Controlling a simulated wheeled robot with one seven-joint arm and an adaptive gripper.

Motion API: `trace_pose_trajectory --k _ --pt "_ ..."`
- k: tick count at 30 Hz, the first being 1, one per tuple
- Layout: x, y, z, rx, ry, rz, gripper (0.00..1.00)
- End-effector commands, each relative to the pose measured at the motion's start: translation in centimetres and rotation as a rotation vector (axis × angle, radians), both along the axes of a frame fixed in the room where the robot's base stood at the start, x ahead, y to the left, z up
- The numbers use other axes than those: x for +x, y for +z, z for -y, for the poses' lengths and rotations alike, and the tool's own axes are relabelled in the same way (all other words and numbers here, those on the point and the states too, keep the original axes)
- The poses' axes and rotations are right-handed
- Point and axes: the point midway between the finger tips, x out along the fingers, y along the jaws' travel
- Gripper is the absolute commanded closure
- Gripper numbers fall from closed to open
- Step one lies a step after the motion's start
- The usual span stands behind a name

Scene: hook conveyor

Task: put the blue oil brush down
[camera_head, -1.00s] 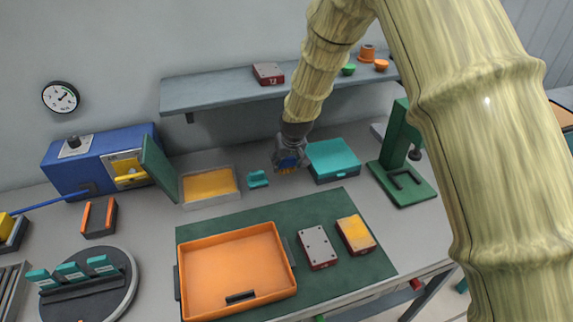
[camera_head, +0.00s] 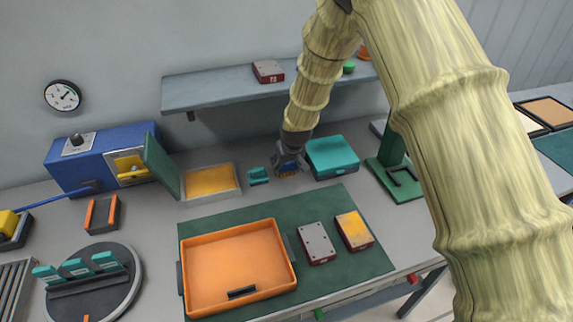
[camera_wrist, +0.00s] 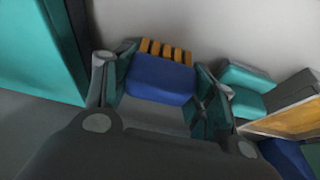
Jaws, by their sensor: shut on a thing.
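My gripper (camera_head: 290,165) is shut on the blue oil brush (camera_wrist: 160,82). In the wrist view the brush is a blue block with orange-yellow bristles at its far edge, gripped between the two fingers. In the head view only a little blue of the brush shows between the fingers, low over the grey table. My gripper is between a small teal block (camera_head: 258,176) on its left and a teal box (camera_head: 333,157) on its right. I cannot tell whether the bristles touch the table.
A white-rimmed tray with a yellow inside (camera_head: 210,181) stands left of the small teal block. An orange tray (camera_head: 238,265) and two red-sided blocks lie on the green mat (camera_head: 350,205) in front. A green press (camera_head: 393,165) stands right. A shelf (camera_head: 225,91) hangs behind my arm.

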Motion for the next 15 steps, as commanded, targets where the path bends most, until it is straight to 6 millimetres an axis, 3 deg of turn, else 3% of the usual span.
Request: trace_pose_trajectory --k 1,4,15 --pt "0.00 -0.08 0.00 0.000 0.000 0.000 0.40" --pt "0.00 -0.05 0.01 0.000 0.000 0.000 0.22" --pt "0.00 0.16 0.01 0.000 0.000 0.000 0.22"
